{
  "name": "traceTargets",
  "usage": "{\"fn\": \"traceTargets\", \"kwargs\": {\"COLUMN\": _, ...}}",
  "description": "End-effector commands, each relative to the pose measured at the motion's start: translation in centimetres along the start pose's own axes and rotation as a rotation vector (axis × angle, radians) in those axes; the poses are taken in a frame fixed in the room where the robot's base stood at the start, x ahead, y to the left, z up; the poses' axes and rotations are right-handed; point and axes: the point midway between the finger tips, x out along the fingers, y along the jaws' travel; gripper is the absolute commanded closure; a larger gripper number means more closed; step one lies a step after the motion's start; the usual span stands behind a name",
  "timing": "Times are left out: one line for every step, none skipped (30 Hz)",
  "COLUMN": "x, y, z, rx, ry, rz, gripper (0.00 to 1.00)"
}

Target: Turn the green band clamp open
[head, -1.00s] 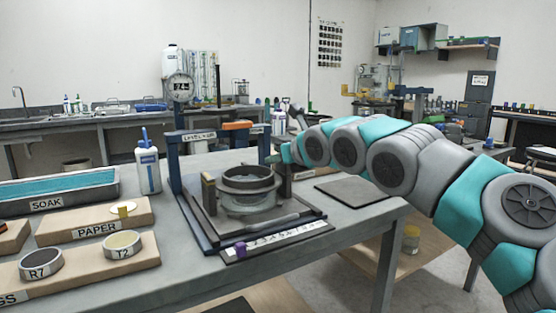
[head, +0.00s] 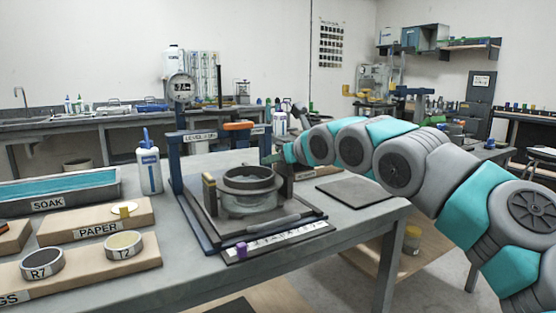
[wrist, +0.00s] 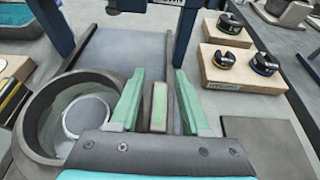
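A dark upright block with a pale green face (wrist: 158,105), apparently the green band clamp, stands between the fingers in the wrist view. My gripper (wrist: 160,98) is open, with one green finger on each side of it. Gaps show on both sides, the wider one on the right. In the head view my gripper (head: 272,158) is at the right rear of the round dark ring (head: 248,180) on its stand. My gripper and arm partly hide the clamp there. The ring also shows at the left in the wrist view (wrist: 35,125).
A blue frame (head: 175,160) with a gauge (head: 181,88) stands behind the ring. A brass-topped post (head: 208,190) is left of it. A labelled strip with a purple piece (head: 241,249) lies in front. A flat dark plate (head: 355,191) lies to the right.

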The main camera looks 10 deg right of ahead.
Motion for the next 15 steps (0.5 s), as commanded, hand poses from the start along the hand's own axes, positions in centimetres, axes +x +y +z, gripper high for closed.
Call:
{"fn": "traceTargets", "kwargs": {"x": 0.0, "y": 0.0, "z": 0.0, "rx": 0.0, "ry": 0.0, "rz": 0.0, "gripper": 0.5}}
{"fn": "traceTargets", "kwargs": {"x": 0.0, "y": 0.0, "z": 0.0, "rx": 0.0, "ry": 0.001, "rz": 0.0, "gripper": 0.5}}
{"fn": "traceTargets", "kwargs": {"x": 0.0, "y": 0.0, "z": 0.0, "rx": 0.0, "ry": 0.001, "rz": 0.0, "gripper": 0.5}}
{"fn": "traceTargets", "kwargs": {"x": 0.0, "y": 0.0, "z": -0.1, "rx": 0.0, "ry": 0.001, "rz": 0.0, "gripper": 0.5}}
{"fn": "traceTargets", "kwargs": {"x": 0.0, "y": 0.0, "z": -0.1, "rx": 0.0, "ry": 0.001, "rz": 0.0, "gripper": 0.5}}
{"fn": "traceTargets", "kwargs": {"x": 0.0, "y": 0.0, "z": -0.1, "rx": 0.0, "ry": 0.001, "rz": 0.0, "gripper": 0.5}}
{"fn": "traceTargets", "kwargs": {"x": 0.0, "y": 0.0, "z": -0.1, "rx": 0.0, "ry": 0.001, "rz": 0.0, "gripper": 0.5}}
{"fn": "traceTargets", "kwargs": {"x": 0.0, "y": 0.0, "z": -0.1, "rx": 0.0, "ry": 0.001, "rz": 0.0, "gripper": 0.5}}
{"fn": "traceTargets", "kwargs": {"x": -0.1, "y": 0.0, "z": -0.1, "rx": 0.0, "ry": 0.001, "rz": 0.0, "gripper": 0.5}}
{"fn": "traceTargets", "kwargs": {"x": -0.2, "y": 0.0, "z": -0.1, "rx": 0.0, "ry": 0.001, "rz": 0.0, "gripper": 0.5}}
{"fn": "traceTargets", "kwargs": {"x": -0.4, "y": 0.0, "z": -0.1, "rx": 0.0, "ry": 0.001, "rz": 0.001, "gripper": 0.5}}
{"fn": "traceTargets", "kwargs": {"x": -0.6, "y": 0.0, "z": -0.1, "rx": 0.0, "ry": 0.001, "rz": 0.001, "gripper": 0.5}}
{"fn": "traceTargets", "kwargs": {"x": -0.9, "y": 0.0, "z": -0.1, "rx": 0.001, "ry": 0.0, "rz": 0.001, "gripper": 0.5}}
{"fn": "traceTargets", "kwargs": {"x": -1.2, "y": 0.0, "z": -0.1, "rx": 0.001, "ry": 0.0, "rz": 0.001, "gripper": 0.5}}
{"fn": "traceTargets", "kwargs": {"x": -1.7, "y": 0.0, "z": -0.1, "rx": 0.001, "ry": -0.001, "rz": 0.001, "gripper": 0.5}}
